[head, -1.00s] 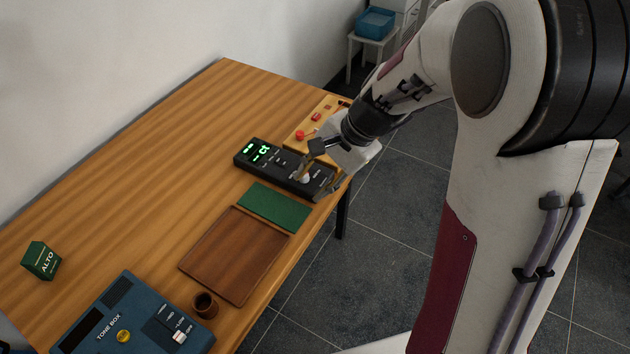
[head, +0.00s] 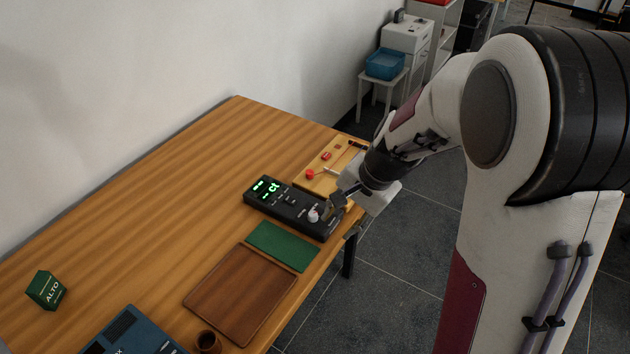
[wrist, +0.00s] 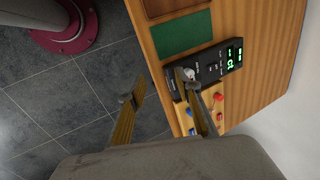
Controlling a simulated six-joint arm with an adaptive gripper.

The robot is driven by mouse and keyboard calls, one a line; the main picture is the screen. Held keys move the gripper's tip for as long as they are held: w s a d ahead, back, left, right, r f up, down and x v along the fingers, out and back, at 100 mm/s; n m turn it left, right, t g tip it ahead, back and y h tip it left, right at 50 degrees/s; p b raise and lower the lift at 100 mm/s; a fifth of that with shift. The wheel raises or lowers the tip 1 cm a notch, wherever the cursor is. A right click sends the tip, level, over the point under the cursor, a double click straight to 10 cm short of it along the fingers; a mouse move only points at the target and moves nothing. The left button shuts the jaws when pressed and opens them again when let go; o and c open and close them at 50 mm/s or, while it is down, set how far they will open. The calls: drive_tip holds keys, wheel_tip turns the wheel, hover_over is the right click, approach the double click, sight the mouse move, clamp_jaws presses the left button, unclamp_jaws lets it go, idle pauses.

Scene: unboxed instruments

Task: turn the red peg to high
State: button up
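A yellow wooden board (head: 318,184) lies at the far right end of the table, behind the black box. It bears a round red peg (head: 310,174) and a second red piece (head: 326,156). In the wrist view the board (wrist: 206,117) shows two red pieces, one nearer the black box (wrist: 219,97) and one farther (wrist: 219,116), plus two blue pieces (wrist: 189,112). Any high marking is too small to read. My gripper (head: 342,214) is by the right end of the black box. In the wrist view my gripper (wrist: 157,95) is open, with nothing between its fingers.
The black box (head: 290,209) has a green-lit display and a pale knob (head: 313,215) close to my gripper. A green mat (head: 282,246), brown tray (head: 240,293), small cup (head: 207,342), blue tone box (head: 130,335) and green ALTO block (head: 46,290) are also on the table.

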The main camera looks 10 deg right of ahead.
sight(311, 172)
drive_tip(key=w+d+f+n+t+h, duration=0.2)
drive_tip(key=w+d+f+n+t, duration=0.1)
drive_tip(key=w+d, duration=0.45)
drive_tip(key=w+d+f+n+t+h, duration=0.2)
drive_tip(key=w+d+n+h, duration=0.1)
drive_tip(key=w+d, duration=0.45)
drive_tip(key=w+a+n+t+y, duration=0.1)
drive_tip(key=w+a+n+y, duration=0.1)
drive_tip(key=w+a+f+n+t+y, duration=0.1)
drive_tip(key=w+a+n, duration=0.1)
drive_tip(key=n, duration=0.1)
drive_tip(key=w+a+n+t+y, duration=0.1)
drive_tip(key=w+a+n+y, duration=0.1)
drive_tip(key=shift+w+f+n+t+y, duration=0.25)
drive_tip(key=shift+n+t+y, duration=0.05)
drive_tip(key=shift+t, duration=0.1)
drive_tip(key=a+n+y, duration=0.1)
drive_tip(key=s+a+n+y, duration=0.1)
drive_tip(key=a, duration=0.1)
drive_tip(key=a+y, duration=0.1)
drive_tip(key=a, duration=0.1)
drive_tip(key=shift+s+f+n, duration=0.15)
drive_tip(key=shift+f+n, duration=0.15)
drive_tip(key=shift+n, duration=0.1)
drive_tip(key=shift+s+a+y, duration=0.1)
drive_tip(key=shift+a+y, duration=0.1)
drive_tip(key=shift+y, duration=0.2)
drive_tip(key=shift+a, duration=0.1)
drive_tip(key=shift+x, duration=3.85)
